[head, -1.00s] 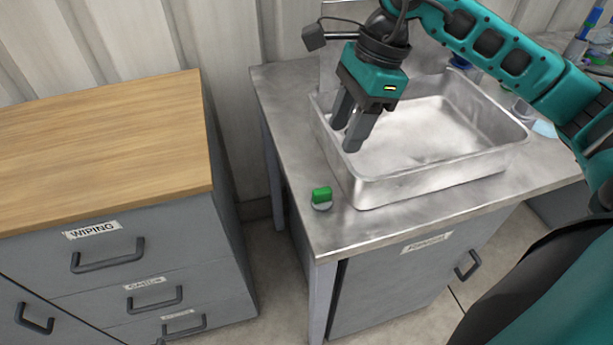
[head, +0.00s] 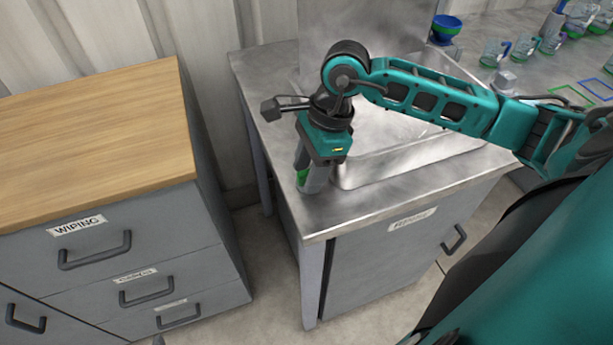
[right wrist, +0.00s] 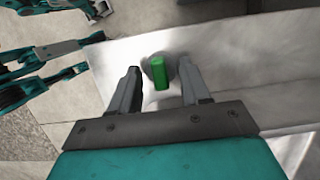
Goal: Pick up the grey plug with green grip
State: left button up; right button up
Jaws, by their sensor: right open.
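The grey plug with green grip stands near the front left corner of the metal counter, left of the sink. In the head view only a bit of its green grip (head: 302,176) shows between my right gripper's fingers. My right gripper (head: 308,182) points down over it. In the right wrist view the green grip (right wrist: 160,74) lies between the two open fingers of the right gripper (right wrist: 160,80), with a gap on each side. The plug's grey round base is partly hidden under the grip. My left gripper is not in the head view.
The metal sink (head: 375,177) is close on the right of the gripper. A drawer cabinet with a wooden top (head: 90,140) stands to the left across a narrow gap.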

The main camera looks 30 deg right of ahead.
jog(key=shift+f, duration=0.1)
jog(key=shift+c, duration=0.3)
grip_shut()
